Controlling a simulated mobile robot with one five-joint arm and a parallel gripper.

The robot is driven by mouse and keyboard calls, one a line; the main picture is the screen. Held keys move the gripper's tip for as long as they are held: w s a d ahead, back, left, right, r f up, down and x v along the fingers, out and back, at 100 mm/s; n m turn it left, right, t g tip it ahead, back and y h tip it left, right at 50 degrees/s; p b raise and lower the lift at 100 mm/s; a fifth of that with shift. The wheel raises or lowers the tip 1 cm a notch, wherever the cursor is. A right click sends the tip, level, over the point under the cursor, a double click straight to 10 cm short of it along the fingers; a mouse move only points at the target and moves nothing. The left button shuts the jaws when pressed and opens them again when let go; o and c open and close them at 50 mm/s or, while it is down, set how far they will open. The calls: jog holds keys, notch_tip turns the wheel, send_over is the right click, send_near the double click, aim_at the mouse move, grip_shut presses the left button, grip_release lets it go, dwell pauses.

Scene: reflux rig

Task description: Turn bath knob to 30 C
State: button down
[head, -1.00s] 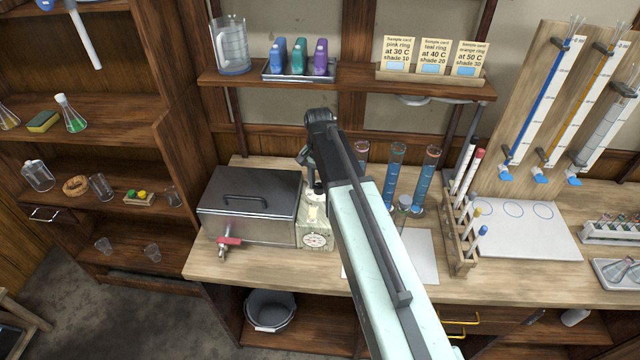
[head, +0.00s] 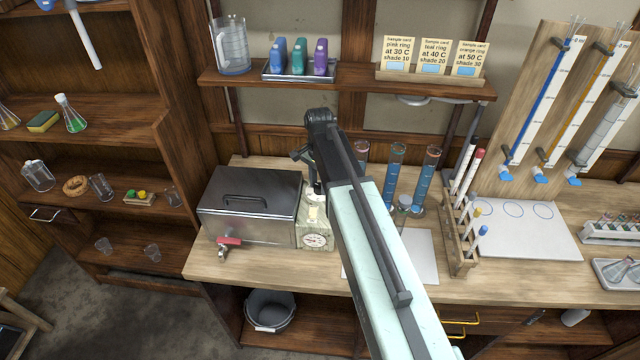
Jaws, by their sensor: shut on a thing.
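The bath (head: 250,205) is a steel box with a dark lid handle and a red-handled tap, on the left of the wooden bench. A pale control box (head: 314,228) with a round white dial (head: 315,240) adjoins its right side. The knob (head: 315,197) is a pale round piece on top of this box, partly hidden. My gripper (head: 316,188) points down from the arm's end onto the knob and is shut on it. The fingertips are small and partly hidden, and the knob's setting is too small to read.
My arm crosses the bench in front of a white sheet (head: 418,255). Tall blue-filled cylinders (head: 395,170) stand just right of the arm. A tube rack (head: 462,240) stands further right. Sample cards (head: 434,56) on the shelf above include "pink ring at 30 C".

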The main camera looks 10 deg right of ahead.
aim_at(319, 186)
jog(key=c, duration=1)
grip_release()
jog(key=shift+o, duration=0.2)
notch_tip(319, 186, up, 8)
jog(key=p, duration=0.8)
jog(key=shift+f, duration=0.1)
jog(key=shift+f, duration=0.1)
